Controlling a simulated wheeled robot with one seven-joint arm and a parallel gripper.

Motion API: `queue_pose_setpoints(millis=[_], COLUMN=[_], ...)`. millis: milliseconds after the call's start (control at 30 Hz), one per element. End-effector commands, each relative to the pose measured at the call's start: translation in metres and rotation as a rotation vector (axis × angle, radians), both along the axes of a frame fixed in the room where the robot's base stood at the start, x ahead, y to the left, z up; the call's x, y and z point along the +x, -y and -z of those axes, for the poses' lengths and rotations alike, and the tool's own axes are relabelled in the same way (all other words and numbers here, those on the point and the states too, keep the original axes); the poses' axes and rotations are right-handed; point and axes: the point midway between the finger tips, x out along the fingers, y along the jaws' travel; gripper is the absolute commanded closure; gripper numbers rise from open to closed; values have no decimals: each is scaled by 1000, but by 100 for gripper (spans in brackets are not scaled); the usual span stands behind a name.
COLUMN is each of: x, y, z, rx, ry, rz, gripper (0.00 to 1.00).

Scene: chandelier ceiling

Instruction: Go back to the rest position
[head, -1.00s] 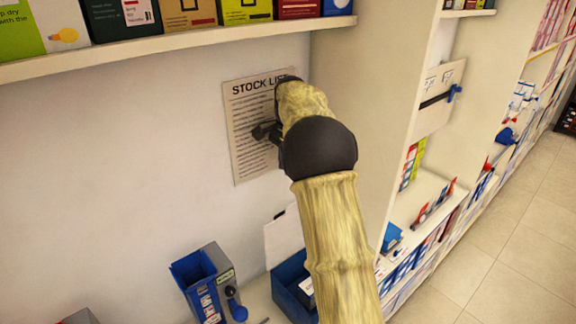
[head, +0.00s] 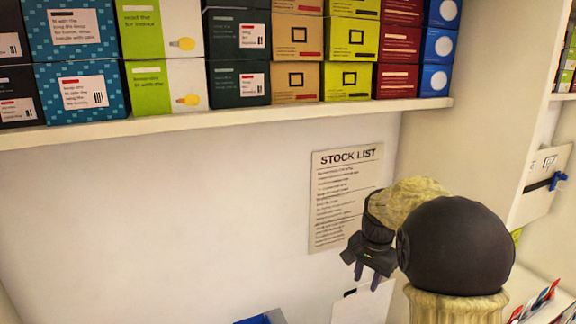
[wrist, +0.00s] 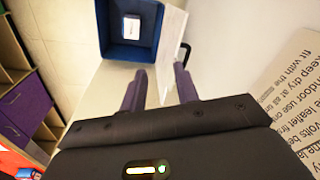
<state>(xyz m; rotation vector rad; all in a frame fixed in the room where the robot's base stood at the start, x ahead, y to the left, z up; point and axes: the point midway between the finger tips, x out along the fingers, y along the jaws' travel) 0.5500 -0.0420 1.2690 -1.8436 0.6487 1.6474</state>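My gripper (head: 367,277) is in front of the shelf bay's back wall, just below and right of the stock list (head: 345,200), with its fingers pointing down. In the wrist view my gripper (wrist: 159,82) shows two dark fingers standing apart with nothing between them. It is open and empty. The stock list also shows at the right of the wrist view (wrist: 292,100), close beside the gripper. My arm hides part of the wall below the list.
A shelf (head: 230,133) full of boxes runs above. A blue bin (wrist: 103,25) with a white-labelled item inside lies below the fingers. A side panel (head: 480,110) stands right of my arm. The wall left of the list is clear.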

Motion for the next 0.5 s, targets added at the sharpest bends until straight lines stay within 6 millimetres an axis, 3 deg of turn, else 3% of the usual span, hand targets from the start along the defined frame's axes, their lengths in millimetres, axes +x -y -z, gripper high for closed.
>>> queue_pose_setpoints(millis=[500], x=[-154], y=[-34], z=[70], rx=[-112], ry=[88], rz=[-581], gripper=[69])
